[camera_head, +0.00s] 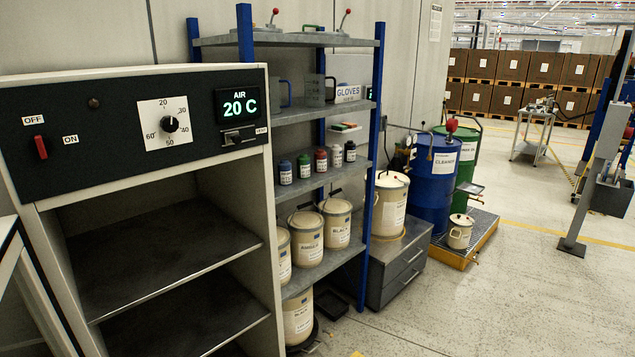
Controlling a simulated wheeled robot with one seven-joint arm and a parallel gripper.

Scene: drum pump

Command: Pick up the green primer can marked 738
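A small can with a green cap and a white label (304,167) stands upright on the middle shelf of the blue-posted rack. It is in a row of similar small cans, between a blue-capped can (285,173) and a red-capped can (321,161). The number on its label is too small to read. My gripper is not in view.
Grey and black cans (336,157) continue the row to the right. Large cream cans (307,239) stand on the shelf below. A control cabinet (130,120) fills the left foreground. Drums (433,185) stand right of the rack. The floor (480,300) at front right is clear.

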